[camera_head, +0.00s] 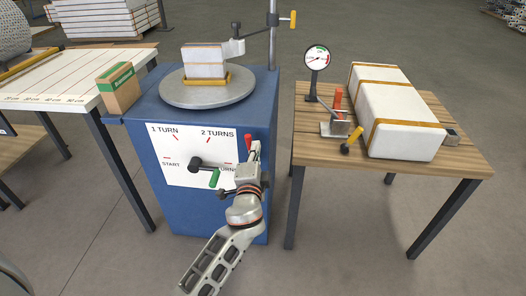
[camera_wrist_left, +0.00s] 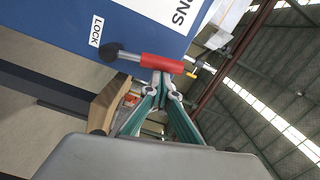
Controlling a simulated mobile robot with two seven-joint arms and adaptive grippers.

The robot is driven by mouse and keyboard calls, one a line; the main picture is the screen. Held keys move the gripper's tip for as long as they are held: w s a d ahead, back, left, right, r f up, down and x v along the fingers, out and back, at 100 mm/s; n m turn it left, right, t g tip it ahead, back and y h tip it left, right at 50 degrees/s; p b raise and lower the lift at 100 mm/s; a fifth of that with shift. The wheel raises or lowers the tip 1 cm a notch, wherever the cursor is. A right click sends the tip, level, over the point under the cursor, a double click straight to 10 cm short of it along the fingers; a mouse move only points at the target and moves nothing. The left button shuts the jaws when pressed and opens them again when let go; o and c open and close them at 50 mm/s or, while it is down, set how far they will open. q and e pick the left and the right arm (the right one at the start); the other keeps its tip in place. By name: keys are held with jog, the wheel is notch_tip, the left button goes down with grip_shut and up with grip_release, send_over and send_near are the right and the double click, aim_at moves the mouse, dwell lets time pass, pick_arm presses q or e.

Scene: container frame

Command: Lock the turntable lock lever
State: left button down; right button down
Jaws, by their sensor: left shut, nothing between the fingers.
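The lock lever has a red grip (camera_head: 253,149) and sits at the right side of the blue turntable cabinet's (camera_head: 170,215) front. In the left wrist view, the red grip (camera_wrist_left: 165,62) runs across the picture from a dark pivot (camera_wrist_left: 110,53) beside a white LOCK label (camera_wrist_left: 96,30). My left gripper (camera_head: 251,165) is at the lever in the head view. In the left wrist view its fingertips (camera_wrist_left: 162,80) are together, right at the red grip's edge, with nothing between them. Whether they touch the grip is hard to tell. My right gripper is not in view.
A crank with a black knob (camera_head: 195,162) and green handle (camera_head: 214,179) is just left of my gripper. The round turntable (camera_head: 208,92) carries a white block (camera_head: 204,61). A wooden table (camera_head: 313,146) with a gauge (camera_head: 317,58) and strapped package (camera_head: 400,118) stands right.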

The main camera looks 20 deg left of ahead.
pick_arm(q)
jog(key=shift+s+a+f+n, duration=0.1)
jog(key=shift+s+a+n, duration=0.15)
jog(key=shift+a+n, duration=0.9)
jog(key=shift+n, duration=0.35)
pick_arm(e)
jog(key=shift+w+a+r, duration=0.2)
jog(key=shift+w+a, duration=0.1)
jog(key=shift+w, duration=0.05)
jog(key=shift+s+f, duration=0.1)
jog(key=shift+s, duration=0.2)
